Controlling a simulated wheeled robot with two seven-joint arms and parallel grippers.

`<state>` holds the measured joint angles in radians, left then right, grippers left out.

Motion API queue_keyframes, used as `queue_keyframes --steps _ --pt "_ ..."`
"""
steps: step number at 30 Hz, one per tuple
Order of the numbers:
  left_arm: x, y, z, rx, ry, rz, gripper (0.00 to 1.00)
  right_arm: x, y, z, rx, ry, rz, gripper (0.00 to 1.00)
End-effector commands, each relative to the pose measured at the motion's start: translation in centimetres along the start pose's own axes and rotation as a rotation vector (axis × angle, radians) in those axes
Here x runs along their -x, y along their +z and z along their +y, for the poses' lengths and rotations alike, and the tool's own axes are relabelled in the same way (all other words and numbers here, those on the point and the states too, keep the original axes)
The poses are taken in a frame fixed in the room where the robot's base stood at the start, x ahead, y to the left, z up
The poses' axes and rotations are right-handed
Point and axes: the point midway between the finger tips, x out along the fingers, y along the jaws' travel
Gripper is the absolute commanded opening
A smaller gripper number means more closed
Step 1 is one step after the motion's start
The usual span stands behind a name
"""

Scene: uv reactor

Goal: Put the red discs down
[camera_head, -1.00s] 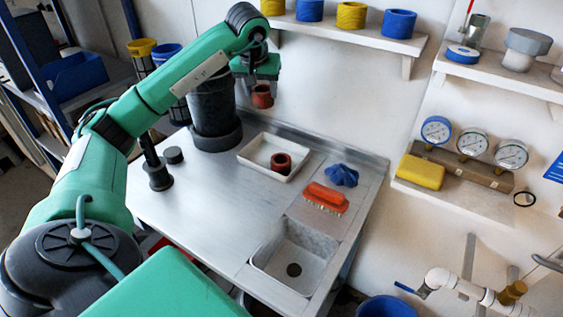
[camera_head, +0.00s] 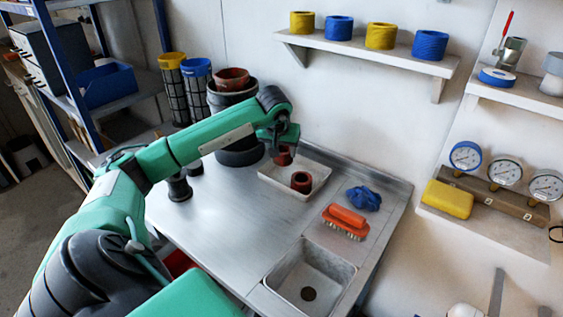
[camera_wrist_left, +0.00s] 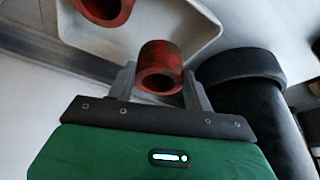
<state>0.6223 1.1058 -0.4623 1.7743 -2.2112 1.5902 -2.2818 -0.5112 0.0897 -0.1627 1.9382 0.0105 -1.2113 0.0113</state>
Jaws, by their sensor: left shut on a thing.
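My left gripper (camera_head: 283,142) is shut on a red disc (camera_head: 284,157), a thick ring with a hole. It holds the ring at the back part of the white tray (camera_head: 272,178); I cannot tell whether the ring touches the tray floor. In the left wrist view the ring (camera_wrist_left: 160,75) sits between both fingers, with the tray (camera_wrist_left: 205,38) behind it. A second red disc (camera_head: 301,182) stands inside the tray, and part of it shows in the left wrist view (camera_wrist_left: 103,8). My right gripper is not in view.
A dark round vessel (camera_head: 241,125) with a reddish piece (camera_head: 231,79) on top stands behind my left arm, close to the tray. An orange brush (camera_head: 345,222), a blue crumpled cloth (camera_head: 363,198) and a sink (camera_head: 309,275) lie to the right and front.

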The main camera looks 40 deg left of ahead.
Motion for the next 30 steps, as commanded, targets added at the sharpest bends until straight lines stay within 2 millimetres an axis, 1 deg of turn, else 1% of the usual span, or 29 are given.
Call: queue_keyframes --steps 1,5,13,25,26,28,29,30 --pt "-0.4 0.2 0.0 0.0 -0.001 -0.001 0.29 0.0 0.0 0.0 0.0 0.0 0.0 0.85" --pt "-1.0 0.4 0.0 0.0 0.0 0.001 0.29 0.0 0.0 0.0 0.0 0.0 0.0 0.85" --pt "-4.0 1.7 0.0 -0.001 0.0 -0.001 0.29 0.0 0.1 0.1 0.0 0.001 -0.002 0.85" --pt "-4.4 1.8 0.0 0.0 0.0 0.001 0.29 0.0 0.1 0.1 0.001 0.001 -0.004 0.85" --pt "-4.4 1.8 0.0 0.0 0.0 0.001 0.57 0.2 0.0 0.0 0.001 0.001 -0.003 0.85" --pt "-4.3 1.8 0.0 0.0 0.0 0.001 0.71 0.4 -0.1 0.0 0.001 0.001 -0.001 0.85" --pt "-4.3 1.8 0.0 0.0 0.0 0.001 0.73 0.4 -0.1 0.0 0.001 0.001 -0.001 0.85" --pt "-4.3 1.8 0.0 0.0 0.0 0.001 0.73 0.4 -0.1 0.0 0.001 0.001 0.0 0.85"
